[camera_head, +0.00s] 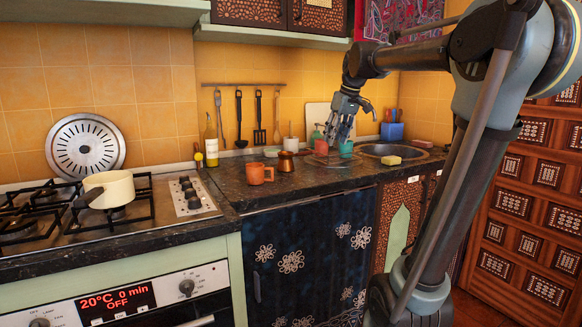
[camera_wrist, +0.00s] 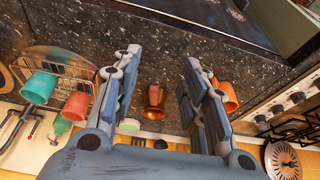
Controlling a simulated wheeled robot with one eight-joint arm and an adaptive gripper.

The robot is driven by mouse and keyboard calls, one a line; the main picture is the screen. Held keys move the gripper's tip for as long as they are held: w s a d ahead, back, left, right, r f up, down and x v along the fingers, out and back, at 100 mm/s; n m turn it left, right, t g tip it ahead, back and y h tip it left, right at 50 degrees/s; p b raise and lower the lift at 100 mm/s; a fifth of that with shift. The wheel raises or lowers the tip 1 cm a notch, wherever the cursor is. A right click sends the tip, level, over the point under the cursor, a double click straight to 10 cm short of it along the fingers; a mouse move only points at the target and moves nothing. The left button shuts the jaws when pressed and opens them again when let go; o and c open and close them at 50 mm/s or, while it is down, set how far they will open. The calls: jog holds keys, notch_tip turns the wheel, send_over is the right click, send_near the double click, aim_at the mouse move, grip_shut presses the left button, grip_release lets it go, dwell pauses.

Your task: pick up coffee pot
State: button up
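The coffee pot (camera_head: 286,162) is a small copper-brown vessel standing on the dark speckled counter, just right of and behind an orange mug (camera_head: 258,173). In the wrist view the coffee pot (camera_wrist: 153,101) appears between my two fingers, apart from both. My gripper (camera_head: 335,137) is above the counter to the right of the coffee pot in the head view. In the wrist view my gripper (camera_wrist: 161,58) is open with nothing between its fingertips. The orange mug (camera_wrist: 226,94) is partly hidden behind the finger on the right there.
A dish rack (camera_wrist: 62,59) holds a teal cup (camera_wrist: 39,87) and a red-orange cup (camera_wrist: 76,105). A sink (camera_head: 388,150) and sponge (camera_head: 391,160) are at right. A cream pot (camera_head: 108,188) sits on the stove at left. The counter in front of the coffee pot is clear.

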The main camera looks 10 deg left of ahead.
jog(key=w+a+r+n, duration=0.2)
jog(key=w+a+r, duration=0.3)
jog(key=w+r, duration=0.15)
send_near(306, 154)
jog(key=shift+y, duration=0.4)
jog(key=w+f, duration=0.2)
jog(key=f, duration=0.1)
jog(key=w+f, duration=0.1)
jog(key=f, duration=0.1)
jog(key=shift+a, duration=0.15)
jog(key=shift+x, duration=2.7)
jog(key=shift+s+a, duration=0.15)
jog(key=shift+c, duration=0.2)
grip_shut()
